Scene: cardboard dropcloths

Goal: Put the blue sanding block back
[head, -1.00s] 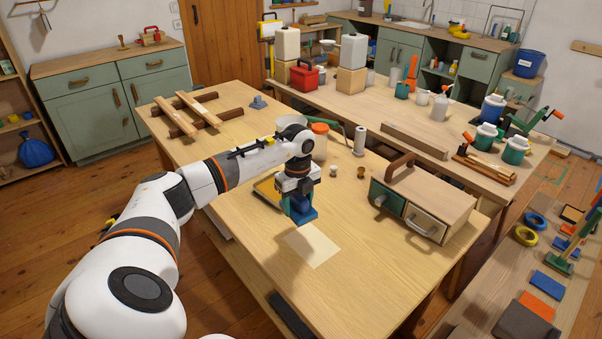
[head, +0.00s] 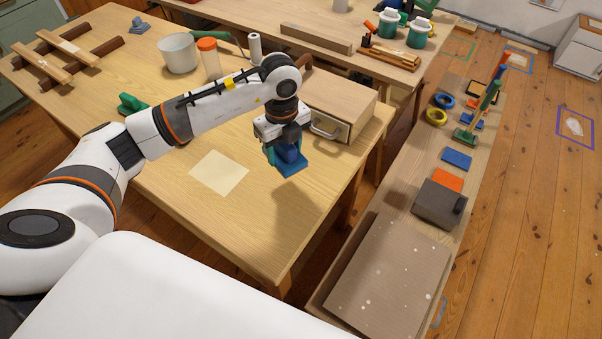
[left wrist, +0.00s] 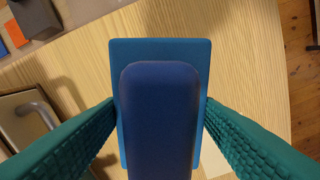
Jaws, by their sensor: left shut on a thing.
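The blue sanding block (head: 291,168) has a lighter blue flat base and a dark blue grip. My left gripper (head: 286,152) is shut on it and holds it above the right part of the wooden table (head: 250,235). In the left wrist view the dark blue grip (left wrist: 160,120) sits between the two green textured fingers, with the base below it over bare wood. A flat blue rectangle (head: 457,158) lies on the low bench (head: 400,207) at the right. My right gripper is not in view.
A wooden drawer box (head: 340,104) stands close behind the gripper. A pale sheet (head: 219,172) lies to its left. On the bench are an orange rectangle (head: 447,179), a dark grey item (head: 439,203) and a speckled brown sheet (head: 388,275). The table's front right is clear.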

